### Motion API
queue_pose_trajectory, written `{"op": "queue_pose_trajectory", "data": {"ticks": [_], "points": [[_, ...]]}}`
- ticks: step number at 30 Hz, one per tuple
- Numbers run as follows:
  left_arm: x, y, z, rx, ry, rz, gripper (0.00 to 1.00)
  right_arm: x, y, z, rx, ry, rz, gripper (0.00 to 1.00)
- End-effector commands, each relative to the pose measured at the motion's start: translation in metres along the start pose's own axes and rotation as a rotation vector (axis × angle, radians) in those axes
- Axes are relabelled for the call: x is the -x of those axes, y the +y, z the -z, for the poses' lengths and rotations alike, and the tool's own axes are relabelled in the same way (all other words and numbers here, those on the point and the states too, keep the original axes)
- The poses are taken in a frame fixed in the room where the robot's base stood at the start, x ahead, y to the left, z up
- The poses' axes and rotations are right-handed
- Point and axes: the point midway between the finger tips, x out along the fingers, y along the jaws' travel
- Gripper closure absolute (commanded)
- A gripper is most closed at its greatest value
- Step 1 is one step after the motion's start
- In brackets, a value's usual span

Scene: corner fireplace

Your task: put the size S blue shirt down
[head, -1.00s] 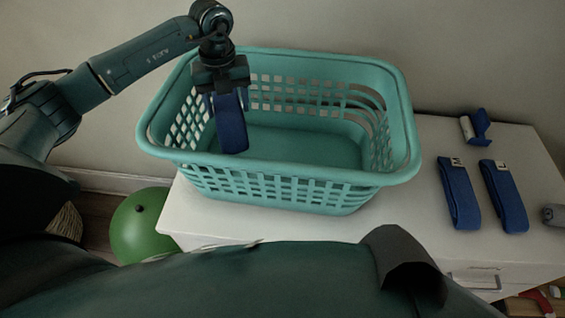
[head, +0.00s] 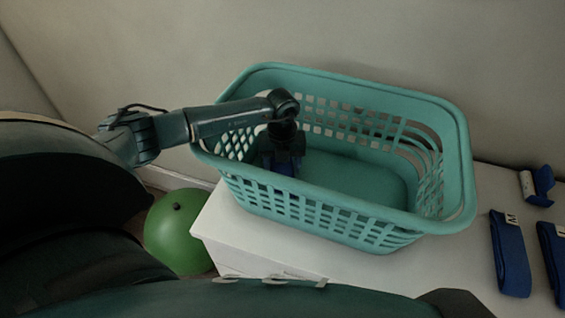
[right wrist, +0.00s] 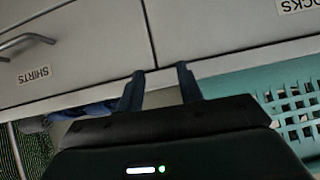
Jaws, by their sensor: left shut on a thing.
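The blue shirt (head: 282,167) is a folded dark blue strip, mostly hidden below my left gripper (head: 283,160). My left gripper is shut on it, low inside the left end of the teal laundry basket (head: 345,222). Its size label cannot be read, and I cannot tell whether it touches the basket floor. My right gripper (right wrist: 160,88) shows in the right wrist view, fingers apart and empty, in front of the drawer fronts.
The basket stands on a white dresser (head: 250,238). Right of it lie a blue shirt marked M (head: 510,262), another blue shirt (head: 553,262) and a blue item with a white tag (head: 541,186). A green ball (head: 177,235) is at the left. Drawers read SHIRTS (right wrist: 34,75) and SOCKS.

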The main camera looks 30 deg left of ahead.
Motion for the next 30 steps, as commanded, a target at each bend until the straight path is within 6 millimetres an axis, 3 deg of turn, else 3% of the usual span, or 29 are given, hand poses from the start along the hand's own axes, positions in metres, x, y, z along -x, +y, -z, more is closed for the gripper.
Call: {"op": "queue_pose_trajectory", "data": {"ticks": [8,9,16,26,30], "points": [[-0.002,0.000,-0.001,0.001,-0.002,0.001,0.66,-0.002,0.000,-0.002,0.000,0.001,0.000,0.64],[-0.002,0.000,-0.001,0.001,-0.002,0.001,0.37,-0.002,0.000,-0.001,0.000,0.001,0.000,0.64],[-0.001,0.000,-0.001,0.001,-0.002,0.001,0.18,-0.001,0.000,-0.001,0.000,0.002,0.000,0.64],[0.004,0.000,-0.001,0.001,-0.002,0.001,0.17,0.000,0.000,0.002,0.000,0.002,0.000,0.64],[0.022,0.000,-0.002,0.002,-0.006,0.003,0.17,-0.002,0.000,-0.001,0.000,0.003,0.001,0.64]]}}
